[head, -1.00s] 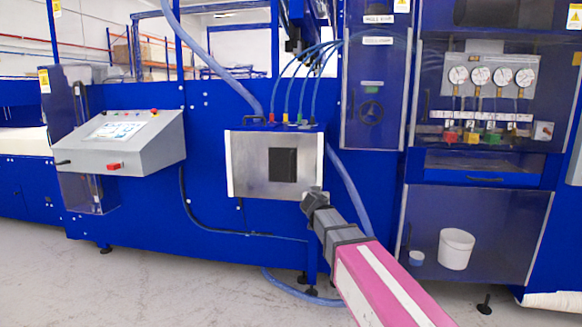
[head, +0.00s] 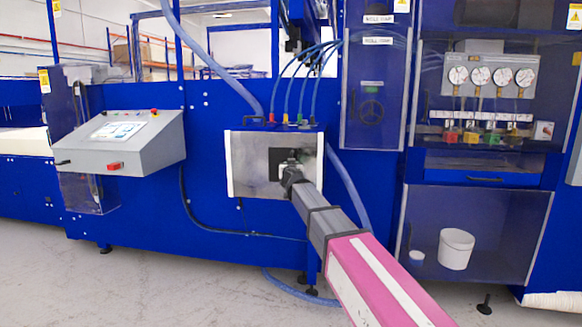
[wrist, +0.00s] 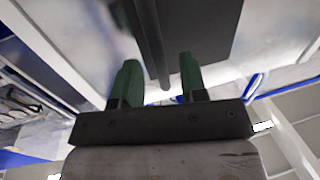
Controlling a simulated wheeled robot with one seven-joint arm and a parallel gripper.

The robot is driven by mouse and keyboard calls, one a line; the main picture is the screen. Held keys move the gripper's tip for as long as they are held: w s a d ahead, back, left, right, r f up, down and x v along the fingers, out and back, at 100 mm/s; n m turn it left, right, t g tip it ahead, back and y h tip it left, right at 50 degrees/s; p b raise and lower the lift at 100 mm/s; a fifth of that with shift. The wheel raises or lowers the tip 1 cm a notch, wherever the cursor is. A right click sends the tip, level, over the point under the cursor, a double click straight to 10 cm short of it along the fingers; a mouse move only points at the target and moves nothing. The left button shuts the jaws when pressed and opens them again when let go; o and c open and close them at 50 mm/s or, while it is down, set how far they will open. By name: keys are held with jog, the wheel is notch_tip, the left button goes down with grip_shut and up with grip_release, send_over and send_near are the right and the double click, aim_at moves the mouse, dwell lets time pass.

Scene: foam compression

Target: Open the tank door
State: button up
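The tank is a box with a silver metal front (head: 242,175) below the hoses in the head view. A dark square panel (head: 276,158) sits on this front, partly hidden by my gripper (head: 287,166). The front appears closed. In the wrist view my gripper (wrist: 158,80) has its two green fingers apart. A dark bar (wrist: 151,45), possibly a handle, stands out between the fingers, with visible gaps on both sides. The dark panel (wrist: 205,35) lies behind it. The head view does not show whether the fingers touch anything.
A grey control console (head: 125,140) stands left of the tank. Blue hoses (head: 305,75) rise from the tank top, and a thicker hose (head: 347,190) runs down its right side. A clear-fronted cabinet with a white bucket (head: 456,249) is at the right.

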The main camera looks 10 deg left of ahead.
jog(key=shift+w+a, duration=0.15)
jog(key=shift+w, duration=0.55)
jog(key=shift+w+a, duration=0.1)
jog(key=shift+w, duration=0.55)
jog(key=shift+c, duration=0.3)
